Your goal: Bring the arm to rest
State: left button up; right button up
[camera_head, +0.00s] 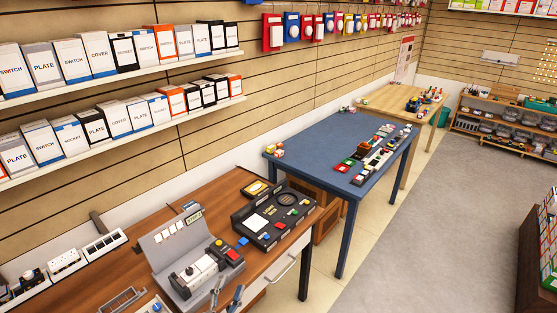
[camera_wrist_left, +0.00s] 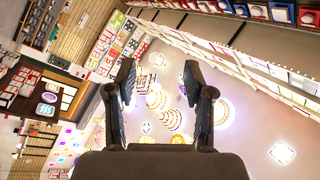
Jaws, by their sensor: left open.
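My left gripper (camera_head: 227,294) shows at the bottom edge of the head view, its two dark fingers apart and pointing up in front of the brown table. In the left wrist view the gripper (camera_wrist_left: 158,80) is open, with nothing between its black fingers. It faces the ceiling, where several glowing chandeliers (camera_wrist_left: 157,97) hang. The rest of the left arm is below the head view. My right gripper is in neither view.
A brown table (camera_head: 130,250) stands in front, with a grey stand (camera_head: 180,245) and a black panel (camera_head: 275,215) close to the left gripper. A blue table (camera_head: 315,140) stands beyond. Boxed shelves (camera_head: 120,65) line the wall.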

pick_arm(q)
jog(key=s+a+f+n+g+y, duration=0.3)
jog(key=s+a+f+n+g, duration=0.1)
jog(key=f, duration=0.5)
jog(key=s+a+f+n+g+y, duration=0.3)
jog(key=s+a+f+n+g, duration=0.15)
jog(key=f, duration=0.45)
jog(key=s+f+n+g, duration=0.1)
jog(key=s+f+g, duration=0.35)
jog(key=s, duration=0.55)
jog(key=s+f+n+g, duration=0.2)
jog(key=s+f+g, duration=0.3)
jog(key=s, duration=0.5)
notch_tip(320, 180, down, 17)
jog(key=w, duration=0.1)
jog(key=s+f, duration=0.3)
jog(key=f, duration=0.5)
jog(key=s+f, duration=0.4)
jog(key=f, duration=0.5)
jog(key=shift+s+a+f+m, duration=0.15)
jog(key=shift+s+a+m, duration=0.05)
jog(key=shift+m, duration=0.25)
